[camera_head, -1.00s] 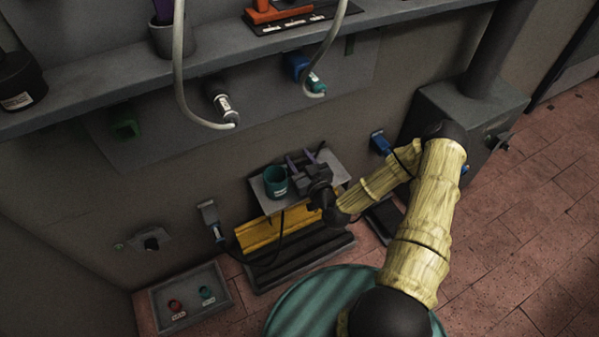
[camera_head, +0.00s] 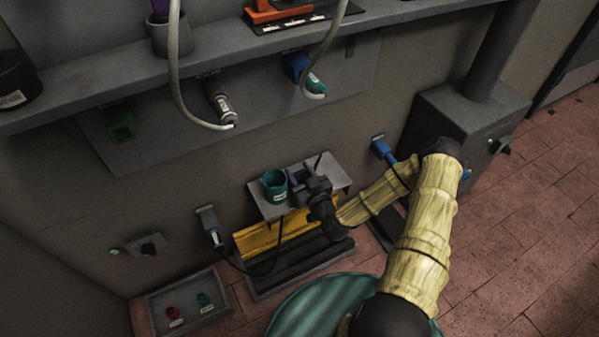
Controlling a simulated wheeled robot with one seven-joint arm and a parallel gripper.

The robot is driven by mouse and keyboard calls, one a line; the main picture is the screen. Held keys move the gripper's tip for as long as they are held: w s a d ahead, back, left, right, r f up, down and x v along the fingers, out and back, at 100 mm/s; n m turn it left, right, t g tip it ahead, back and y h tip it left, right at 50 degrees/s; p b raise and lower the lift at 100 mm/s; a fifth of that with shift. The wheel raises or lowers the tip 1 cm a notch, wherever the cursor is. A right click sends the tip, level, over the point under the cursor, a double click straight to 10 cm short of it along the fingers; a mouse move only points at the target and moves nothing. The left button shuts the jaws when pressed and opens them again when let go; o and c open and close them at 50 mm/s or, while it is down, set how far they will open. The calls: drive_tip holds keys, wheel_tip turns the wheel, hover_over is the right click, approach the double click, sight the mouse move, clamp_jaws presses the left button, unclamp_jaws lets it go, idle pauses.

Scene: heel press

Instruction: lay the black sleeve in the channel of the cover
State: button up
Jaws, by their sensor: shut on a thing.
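My gripper (camera_head: 301,178) is over the grey plate (camera_head: 335,172), its purple-grey fingers pointing away from me toward the wall. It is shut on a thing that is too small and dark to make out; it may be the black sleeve. A thin dark upright piece (camera_head: 318,161) shows just beyond the fingers, and I cannot tell whether it is held or part of the plate. I cannot clearly pick out the cover or its channel. My dark wrist hides part of the plate and of the yellow piece below.
A teal cup (camera_head: 275,187) stands on the plate, left of my gripper. Below are a yellow panel (camera_head: 258,238) and a dark ribbed base (camera_head: 290,268). A grey tray (camera_head: 157,304) with red and teal pieces lies at lower left. Blue-handled fittings (camera_head: 382,148) line the wall.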

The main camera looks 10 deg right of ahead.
drive_tip(key=o, duration=0.7)
drive_tip(key=shift+r, duration=0.1)
drive_tip(key=p+v, duration=0.2)
drive_tip(key=v, duration=1)
drive_tip(key=shift+p, duration=0.35)
